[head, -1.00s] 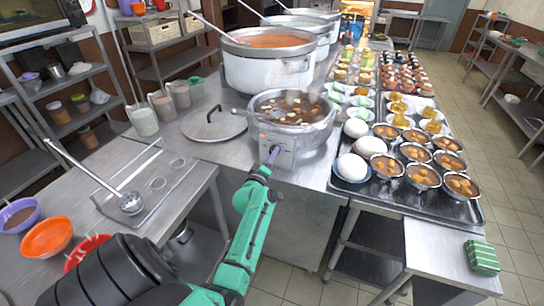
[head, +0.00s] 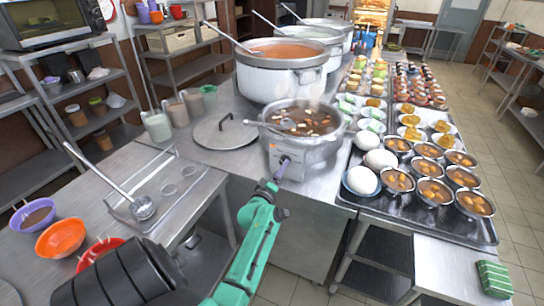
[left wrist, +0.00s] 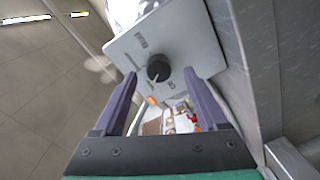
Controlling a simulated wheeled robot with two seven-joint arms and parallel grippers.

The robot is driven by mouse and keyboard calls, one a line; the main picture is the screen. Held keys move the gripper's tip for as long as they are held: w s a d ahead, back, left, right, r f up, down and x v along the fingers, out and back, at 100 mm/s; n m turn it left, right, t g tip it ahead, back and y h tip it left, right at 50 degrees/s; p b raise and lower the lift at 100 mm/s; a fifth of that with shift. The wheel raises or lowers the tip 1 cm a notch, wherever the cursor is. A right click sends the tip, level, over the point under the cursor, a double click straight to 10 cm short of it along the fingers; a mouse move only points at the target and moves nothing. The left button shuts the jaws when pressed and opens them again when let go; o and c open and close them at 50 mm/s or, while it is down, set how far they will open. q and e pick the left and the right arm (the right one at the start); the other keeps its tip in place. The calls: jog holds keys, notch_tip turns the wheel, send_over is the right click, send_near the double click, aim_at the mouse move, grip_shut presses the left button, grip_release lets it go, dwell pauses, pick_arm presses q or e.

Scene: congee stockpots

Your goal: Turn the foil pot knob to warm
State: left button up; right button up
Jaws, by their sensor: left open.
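The foil pot is taken to be the steel stockpot (head: 302,150) with chunky dark soup at the counter's front edge. Its pale control panel (head: 283,160) faces me. In the left wrist view the panel (left wrist: 190,40) carries a round black knob (left wrist: 158,68) with a light pointer mark; I cannot read the printed labels. My left gripper (head: 283,168) is at the panel in the head view. In the left wrist view its two purple fingers (left wrist: 158,92) are apart, one on each side of the knob, with nothing held. Whether they touch the knob is unclear. My right gripper is not in view.
A large pot of orange soup (head: 282,70) stands behind. A round lid (head: 225,132) lies left of the stockpot. A black tray (head: 395,212) of bowls and white eggs is at right. A ladle (head: 143,207) lies on the left table, beside bowls (head: 61,238).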

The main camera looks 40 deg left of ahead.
pick_arm(q)
jog(key=p+v, duration=0.3)
jog(key=v, duration=0.9)
jog(key=shift+r, duration=0.15)
jog(key=s+d+f+m+g+h, duration=0.2)
jog(key=s+d+f+m+g, duration=0.15)
jog(key=f, duration=0.55)
jog(key=s+d+f+m+g+h, duration=0.25)
jog(key=d+f, duration=0.25)
jog(key=f, duration=0.4)
jog(key=s+d+f+m+g+h, duration=0.15)
jog(key=s+d+f+m, duration=0.25)
jog(key=f, duration=0.5)
jog(key=s+f+m+g, duration=0.4)
jog(key=s+f, duration=0.2)
jog(key=s, duration=0.5)
jog(key=s+f+m+g, duration=0.4)
jog(key=s+f+m, duration=0.1)
jog(key=s, duration=0.6)
jog(key=shift+f, duration=0.5)
